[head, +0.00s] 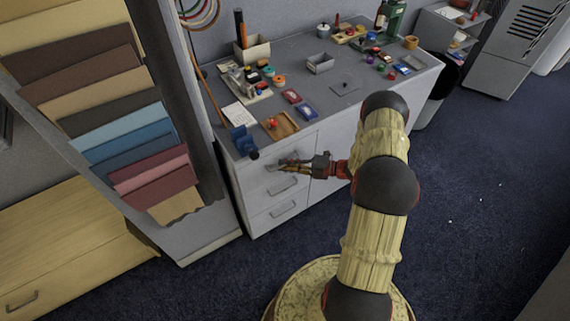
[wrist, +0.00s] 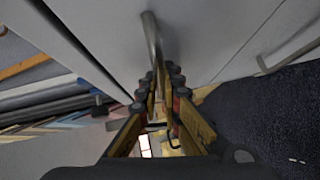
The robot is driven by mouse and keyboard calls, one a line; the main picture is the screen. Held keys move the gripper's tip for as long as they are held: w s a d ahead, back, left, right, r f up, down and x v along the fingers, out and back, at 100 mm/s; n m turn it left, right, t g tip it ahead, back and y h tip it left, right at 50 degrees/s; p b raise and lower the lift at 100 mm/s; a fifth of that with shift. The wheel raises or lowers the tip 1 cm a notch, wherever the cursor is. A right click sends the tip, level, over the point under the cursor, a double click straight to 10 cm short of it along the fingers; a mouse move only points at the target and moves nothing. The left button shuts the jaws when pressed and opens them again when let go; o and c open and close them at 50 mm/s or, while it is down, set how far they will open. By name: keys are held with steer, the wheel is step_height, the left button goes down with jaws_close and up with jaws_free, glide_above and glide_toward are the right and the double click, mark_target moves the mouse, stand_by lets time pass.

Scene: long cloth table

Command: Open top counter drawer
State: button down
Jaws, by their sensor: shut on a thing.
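The counter (head: 330,85) has a grey top and pale drawer fronts below it. The top drawer (head: 250,178) is at its left end, just under the counter edge. My gripper (head: 288,163) is in front of that drawer's upper part. In the wrist view, a curved metal handle (wrist: 152,38) on a pale front runs down between the fingertips of my gripper (wrist: 160,80), which are shut on it. In the head view the gripper covers most of this handle. I see no clear gap at the top drawer.
Lower drawers with bar handles (head: 283,187) are below. Small items and a wooden tray (head: 281,125) crowd the counter top. A tall rack of coloured samples (head: 125,135) stands close on the left. The dark blue carpet (head: 480,200) is clear on the right.

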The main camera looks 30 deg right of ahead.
steer(key=s+d+p, duration=0.1)
steer(key=s+p, duration=0.5)
steer(key=s, duration=2.2)
steer(key=c, duration=2)
jaws_free()
steer(key=shift+c, duration=0.2)
steer(key=shift+o, duration=0.4)
steer(key=v, duration=1.2)
